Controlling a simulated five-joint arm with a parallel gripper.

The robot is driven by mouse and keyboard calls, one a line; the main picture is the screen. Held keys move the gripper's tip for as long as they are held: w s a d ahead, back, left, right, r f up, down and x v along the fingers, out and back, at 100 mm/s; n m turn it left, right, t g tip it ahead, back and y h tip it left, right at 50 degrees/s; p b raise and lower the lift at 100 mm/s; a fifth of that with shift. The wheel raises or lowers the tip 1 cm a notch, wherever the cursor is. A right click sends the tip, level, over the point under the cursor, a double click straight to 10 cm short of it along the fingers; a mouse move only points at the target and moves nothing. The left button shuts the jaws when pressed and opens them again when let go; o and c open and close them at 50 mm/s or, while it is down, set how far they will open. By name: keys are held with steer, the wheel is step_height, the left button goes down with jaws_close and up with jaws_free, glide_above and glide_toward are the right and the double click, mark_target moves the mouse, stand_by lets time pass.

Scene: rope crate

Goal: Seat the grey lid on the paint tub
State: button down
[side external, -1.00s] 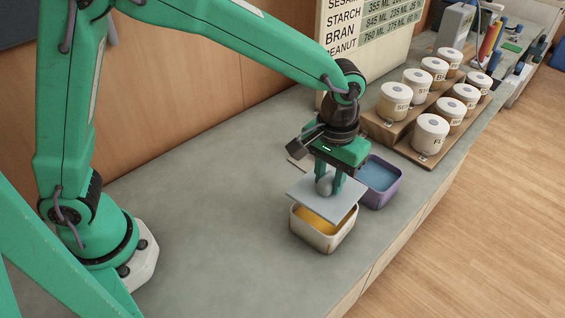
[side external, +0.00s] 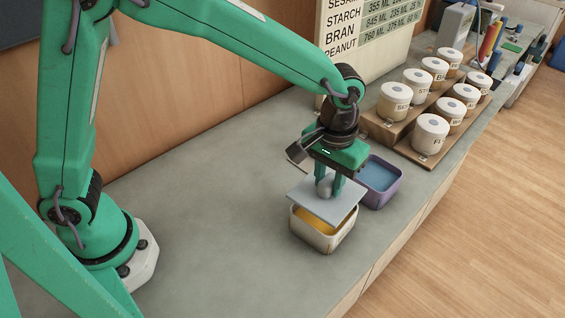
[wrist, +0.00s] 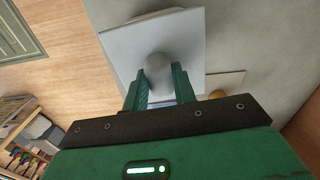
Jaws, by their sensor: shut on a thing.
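The grey lid (side external: 318,204) is a flat square plate with a round knob (side external: 324,187) on top. My gripper (side external: 329,186) is shut on the knob, and the wrist view shows its two green fingers (wrist: 159,88) on either side of it. The lid also shows in the wrist view (wrist: 185,42). The cream paint tub (side external: 321,241) with yellow paint stands below the lid. The lid covers its back part, while yellow shows at the front left. The lid looks slightly turned relative to the rim; whether it touches the rim I cannot tell.
A purple tub (side external: 383,197) with blue inside stands close behind the cream tub, to the right. A stepped wooden rack (side external: 405,151) of white jars is farther back. The counter (side external: 215,200) left of the tub is clear.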

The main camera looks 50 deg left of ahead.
mark_target(329, 179)
steer(key=shift+f, duration=0.95)
steer(key=shift+f, duration=0.3)
steer(key=shift+f, duration=0.9)
stand_by(1.4)
steer(key=c, duration=1.1)
jaws_free()
steer(key=shift+o, duration=0.2)
steer(key=shift+r, duration=0.15)
steer(key=shift+r, duration=3.75)
